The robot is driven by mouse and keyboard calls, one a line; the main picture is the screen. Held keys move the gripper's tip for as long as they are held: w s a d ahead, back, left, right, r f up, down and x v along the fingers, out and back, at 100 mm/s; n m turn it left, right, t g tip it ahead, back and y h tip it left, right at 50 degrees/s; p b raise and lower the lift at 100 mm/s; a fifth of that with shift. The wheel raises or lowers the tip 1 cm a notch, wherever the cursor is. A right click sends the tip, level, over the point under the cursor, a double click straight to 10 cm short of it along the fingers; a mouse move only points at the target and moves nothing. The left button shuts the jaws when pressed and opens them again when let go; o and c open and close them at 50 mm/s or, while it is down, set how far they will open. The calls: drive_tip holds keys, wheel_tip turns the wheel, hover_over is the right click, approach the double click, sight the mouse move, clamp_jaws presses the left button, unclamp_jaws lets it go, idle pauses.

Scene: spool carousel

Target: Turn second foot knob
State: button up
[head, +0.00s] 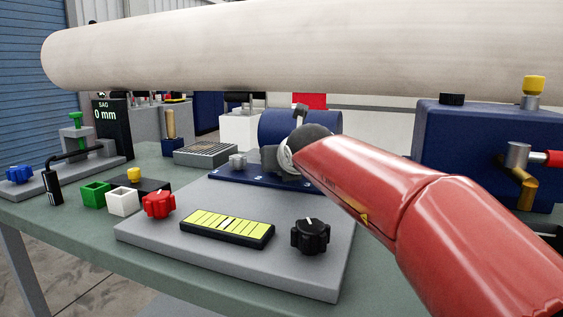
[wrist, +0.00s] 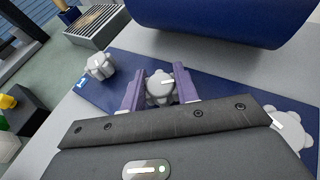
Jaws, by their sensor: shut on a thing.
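A light grey lobed foot knob (wrist: 158,90), the middle of three in the wrist view, sits on a dark blue base plate (wrist: 210,92). My gripper (wrist: 160,86) has its two purple fingers on either side of this knob and is shut on it. A white pointer line on it points right. A similar knob (wrist: 99,66) stands at the left, near a white "1" on the plate. A third knob (wrist: 291,132) is at the right edge. In the head view the left knob (head: 237,161) shows; my red arm hides my fingers and the middle knob.
A blue motor cylinder (wrist: 215,22) stands just behind the knobs. In the head view, a grey panel (head: 200,265) in front carries a red knob (head: 159,205), a black knob (head: 310,236) and a yellow level gauge (head: 228,226). A long pale roller (head: 300,45) spans above.

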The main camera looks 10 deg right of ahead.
drive_tip(key=o, duration=1)
drive_tip(key=b+v, duration=0.1)
drive_tip(key=v, duration=0.6)
drive_tip(key=shift+s+r, duration=0.15)
drive_tip(key=shift+s, duration=0.2)
